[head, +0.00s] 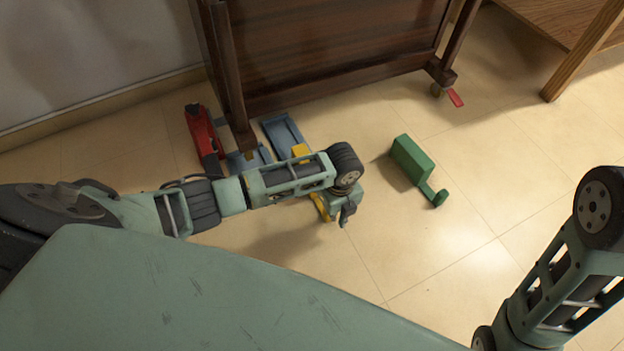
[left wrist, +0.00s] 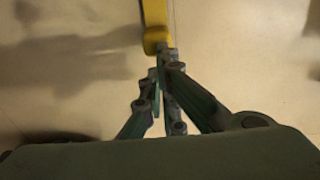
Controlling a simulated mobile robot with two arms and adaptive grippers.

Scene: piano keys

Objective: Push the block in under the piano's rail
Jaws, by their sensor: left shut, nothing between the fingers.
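The piano (head: 320,45) stands at the back, with its dark low rail (head: 340,88) just above the floor. A yellow piece (head: 300,151) shows beyond my left forearm, by a blue channel-shaped piece (head: 283,135); more yellow (head: 320,207) shows this side of the arm. I cannot tell whether they are one thing. A green block with a handle (head: 411,158) lies on the floor to the right, clear of the rail. My left gripper (head: 346,214) is low over the floor, shut and empty. In the left wrist view, its tips (left wrist: 163,52) meet or nearly meet a yellow bar's end (left wrist: 154,32).
A red tool (head: 203,135) lies by the piano's left leg, beside another blue piece (head: 248,160). A red wedge (head: 455,97) lies near the right caster. A wooden piece of furniture (head: 585,50) stands at the upper right. The tiled floor around the green block is clear.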

